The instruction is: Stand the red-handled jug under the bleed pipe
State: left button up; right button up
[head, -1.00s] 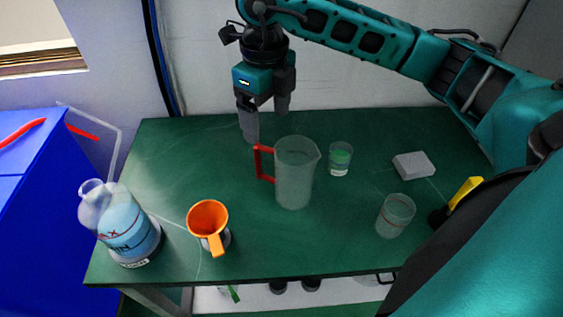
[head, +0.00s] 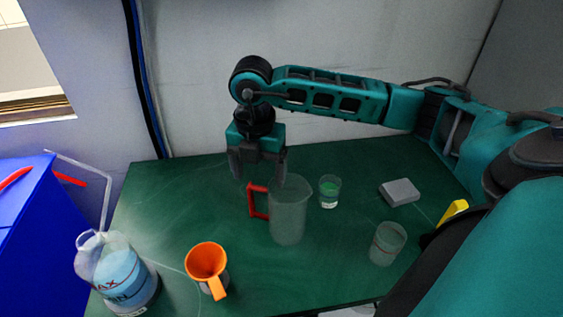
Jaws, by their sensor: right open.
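The red-handled jug (head: 289,212) is clear and stands upright on the green table, its red handle (head: 257,201) pointing left. My right gripper (head: 258,178) points down just behind and above the handle, its fingers apart on either side of it in the picture. It is open and holds nothing; I cannot tell whether it touches the jug. A thin grey bent pipe (head: 104,195), perhaps the bleed pipe, rises at the left by the blue box; its lower end is near the flask. My left gripper is not in view.
A round flask of blue liquid (head: 118,275) stands at the table's left. An orange funnel (head: 206,262) sits front left of the jug. A blue box (head: 30,235) is far left.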

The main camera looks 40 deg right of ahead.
send_over(261, 214)
notch_tip(261, 214, down, 8)
jog(key=shift+r, duration=0.25)
jog(key=shift+c, duration=0.3)
jog(key=shift+r, duration=0.1)
jog(key=c, duration=1.4)
